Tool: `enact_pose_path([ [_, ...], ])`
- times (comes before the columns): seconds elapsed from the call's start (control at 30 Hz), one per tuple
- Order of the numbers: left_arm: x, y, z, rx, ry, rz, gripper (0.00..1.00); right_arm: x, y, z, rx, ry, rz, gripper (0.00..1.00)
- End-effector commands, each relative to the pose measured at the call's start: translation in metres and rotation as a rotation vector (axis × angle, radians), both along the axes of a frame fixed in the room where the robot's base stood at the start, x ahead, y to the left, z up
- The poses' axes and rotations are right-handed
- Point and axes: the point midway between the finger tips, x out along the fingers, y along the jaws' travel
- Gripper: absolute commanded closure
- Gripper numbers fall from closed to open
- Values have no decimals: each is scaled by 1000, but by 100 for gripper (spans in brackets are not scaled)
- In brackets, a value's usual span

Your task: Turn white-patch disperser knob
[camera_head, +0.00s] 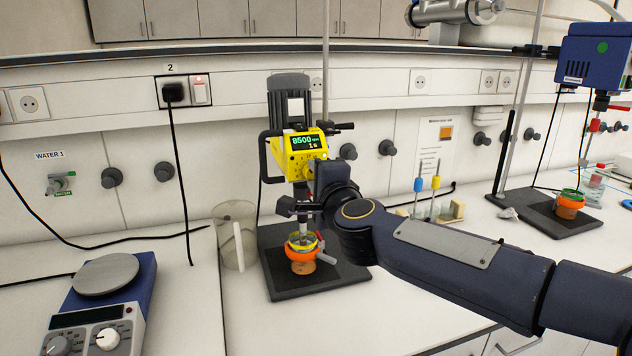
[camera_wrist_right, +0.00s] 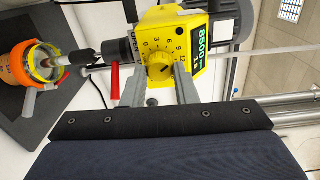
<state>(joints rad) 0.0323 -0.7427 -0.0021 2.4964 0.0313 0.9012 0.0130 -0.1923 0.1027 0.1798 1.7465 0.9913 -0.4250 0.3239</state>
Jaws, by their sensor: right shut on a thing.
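The yellow disperser (camera_head: 297,146) stands at the middle of the bench, with a white patch (camera_head: 296,106) on its grey motor. Its display (camera_head: 303,142) reads 8500 and 1 s. Its yellow knob (camera_wrist_right: 159,66), ringed by a number scale, shows in the right wrist view. My right gripper (camera_wrist_right: 158,72) is shut on the knob, one grey finger on either side. In the head view my right gripper (camera_head: 315,178) is at the disperser's lower front, and the wrist hides the knob. My left gripper is not in view.
An orange-clamped beaker (camera_head: 302,252) sits under the disperser shaft on a black base plate (camera_head: 330,284). A clear jug (camera_head: 233,235) stands just left. A hotplate (camera_head: 105,275) is at lower left. A blue stirrer (camera_head: 594,60) with a green dot hangs at right.

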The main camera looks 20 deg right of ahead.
Motion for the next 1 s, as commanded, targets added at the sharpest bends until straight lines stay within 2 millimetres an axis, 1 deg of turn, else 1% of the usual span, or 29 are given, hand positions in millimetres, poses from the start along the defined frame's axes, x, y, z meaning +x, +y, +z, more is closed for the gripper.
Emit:
enact_pose_path([
  [0.3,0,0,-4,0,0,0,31,0,0,-1,90,5,-1,97],
  [0.77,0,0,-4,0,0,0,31,0,0,-1,100,6,-1,97],
  [0.8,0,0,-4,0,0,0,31,0,0,-1,100,6,-1,70],
  [0.93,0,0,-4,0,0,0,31,0,0,-1,99,5,-1,53],
  [1.0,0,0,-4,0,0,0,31,0,0,-1,99,5,-1,52],
])
